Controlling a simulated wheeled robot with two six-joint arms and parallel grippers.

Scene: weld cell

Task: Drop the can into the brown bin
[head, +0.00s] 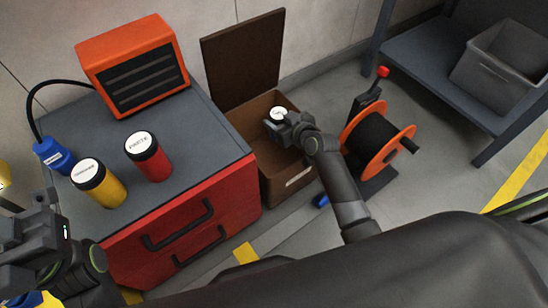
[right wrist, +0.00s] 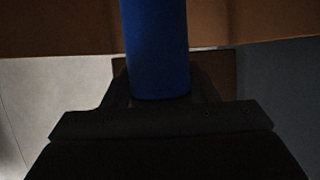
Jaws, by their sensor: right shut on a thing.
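The brown bin (head: 287,188) stands on the floor right of the red cabinet, with its brown lid (head: 243,62) raised upright at the back. My right gripper (head: 281,124) is over the bin's opening, shut on a can with a white top (head: 278,113). In the right wrist view the can (right wrist: 155,50) is blue and sits between the fingers, with brown bin surface behind it. How far the can's lower end reaches into the bin is hidden. My left gripper (head: 38,225) is at the far left, beside the cabinet; its finger gap does not show clearly.
A yellow can (head: 104,188) and a red can (head: 150,160) stand on the grey cabinet top (head: 200,125), near an orange machine (head: 135,65) and a blue item (head: 53,154). An orange cable reel (head: 372,140) stands close right of my right arm. A grey crate (head: 497,75) sits on a shelf.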

